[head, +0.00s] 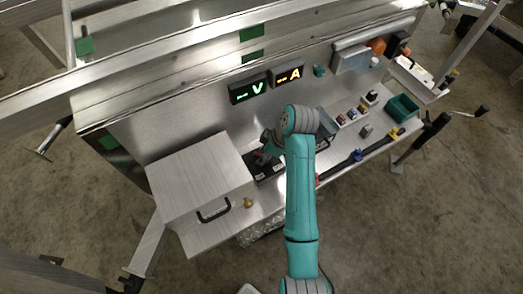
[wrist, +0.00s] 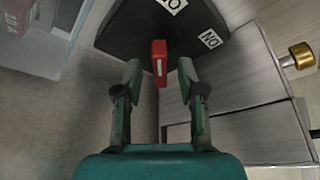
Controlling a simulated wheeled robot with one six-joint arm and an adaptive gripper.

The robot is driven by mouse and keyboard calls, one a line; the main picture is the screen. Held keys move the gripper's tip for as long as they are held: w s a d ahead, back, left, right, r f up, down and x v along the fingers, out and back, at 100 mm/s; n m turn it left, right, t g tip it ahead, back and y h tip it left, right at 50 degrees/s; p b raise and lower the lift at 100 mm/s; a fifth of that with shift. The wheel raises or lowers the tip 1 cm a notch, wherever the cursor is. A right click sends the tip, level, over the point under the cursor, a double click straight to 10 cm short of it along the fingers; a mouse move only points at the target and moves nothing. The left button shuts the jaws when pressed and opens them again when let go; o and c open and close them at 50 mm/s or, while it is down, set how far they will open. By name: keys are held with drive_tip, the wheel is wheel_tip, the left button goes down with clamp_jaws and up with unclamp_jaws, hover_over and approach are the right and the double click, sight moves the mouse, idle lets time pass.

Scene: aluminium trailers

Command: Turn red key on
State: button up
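The red key (wrist: 159,62) shows in the wrist view as a small red block with a white mark, standing out from a dark housing (wrist: 135,30) with white labels. One label (wrist: 210,38) reads like "ON", seen at an angle; another is at the top edge. My gripper (wrist: 158,76) is open, with a finger on each side of the key and visible gaps between. In the head view my arm hides most of the key area; a bit of red (head: 262,157) shows beside my gripper.
A metal box with a black handle (head: 213,212) stands left of the arm, with a brass knob (head: 248,203) beside it. Two displays, V (head: 248,88) and A (head: 289,76), are on the back panel. A green bin (head: 402,108) and small switches (head: 352,113) lie right.

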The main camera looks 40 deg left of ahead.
clamp_jaws()
drive_tip(key=shift+m, duration=0.3)
drive_tip(key=m+t, duration=0.1)
drive_tip(key=m, duration=0.2)
drive_tip(key=shift+s+y, duration=0.1)
drive_tip(key=shift+y, duration=0.2)
drive_tip(key=m+t, duration=0.1)
drive_tip(key=m, duration=0.2)
drive_tip(key=shift+s+m+t, duration=0.1)
drive_tip(key=shift+m+t, duration=0.2)
drive_tip(key=m+t, duration=0.1)
drive_tip(key=m, duration=0.2)
drive_tip(key=shift+m+h, duration=0.3)
drive_tip(key=shift+h, duration=0.1)
drive_tip(key=shift+s+m+t+h, duration=0.1)
drive_tip(key=shift+m+t+h, duration=0.5)
drive_tip(key=shift+m, duration=1.3)
